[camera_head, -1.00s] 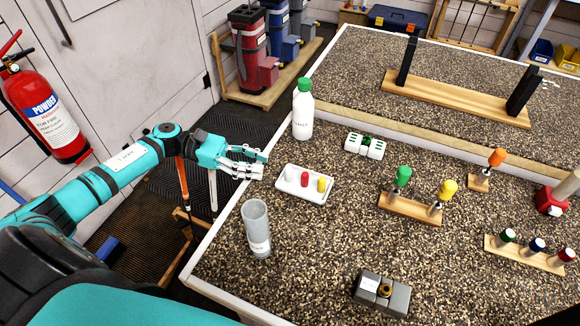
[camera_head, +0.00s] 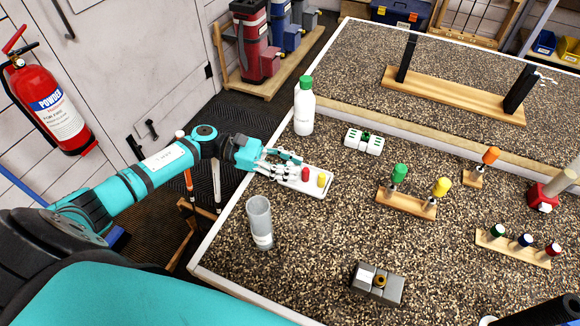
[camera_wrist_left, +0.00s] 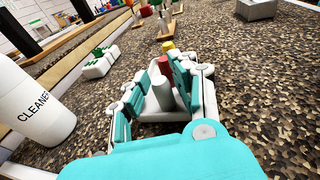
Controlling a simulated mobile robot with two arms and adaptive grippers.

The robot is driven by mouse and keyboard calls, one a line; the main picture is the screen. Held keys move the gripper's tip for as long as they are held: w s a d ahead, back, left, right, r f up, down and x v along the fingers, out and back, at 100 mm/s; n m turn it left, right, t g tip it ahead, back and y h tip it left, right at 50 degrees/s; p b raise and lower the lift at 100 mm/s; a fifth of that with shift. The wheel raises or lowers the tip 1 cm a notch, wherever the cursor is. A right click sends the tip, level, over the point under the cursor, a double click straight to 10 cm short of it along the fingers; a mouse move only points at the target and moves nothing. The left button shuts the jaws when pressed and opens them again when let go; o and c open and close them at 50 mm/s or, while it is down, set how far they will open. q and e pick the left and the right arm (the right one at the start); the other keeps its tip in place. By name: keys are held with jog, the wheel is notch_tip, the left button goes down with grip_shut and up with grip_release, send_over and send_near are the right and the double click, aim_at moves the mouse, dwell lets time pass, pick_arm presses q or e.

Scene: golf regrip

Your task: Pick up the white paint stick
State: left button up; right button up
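The white paint stick (camera_wrist_left: 161,93) stands upright between the fingers of my left gripper (camera_wrist_left: 158,88) in the left wrist view. The fingers are spread on both sides of it; a small gap shows, though contact is hard to judge. In the head view my left gripper (camera_head: 286,167) reaches over the left end of the white tray (camera_head: 318,192), and its fingers mostly hide the white stick. The red paint stick (camera_head: 305,174) and yellow paint stick (camera_head: 321,180) stand in the tray just beyond the fingertips.
A cleaner bottle (camera_head: 304,108) with a green cap stands behind the gripper. A grey cup (camera_head: 259,222) stands in front, near the table's left edge. A white block with a green part (camera_head: 364,141) and a wooden tool rack (camera_head: 407,204) lie to the right.

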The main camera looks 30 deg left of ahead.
pick_arm(q)
grip_shut()
jog(key=shift+r, duration=0.1)
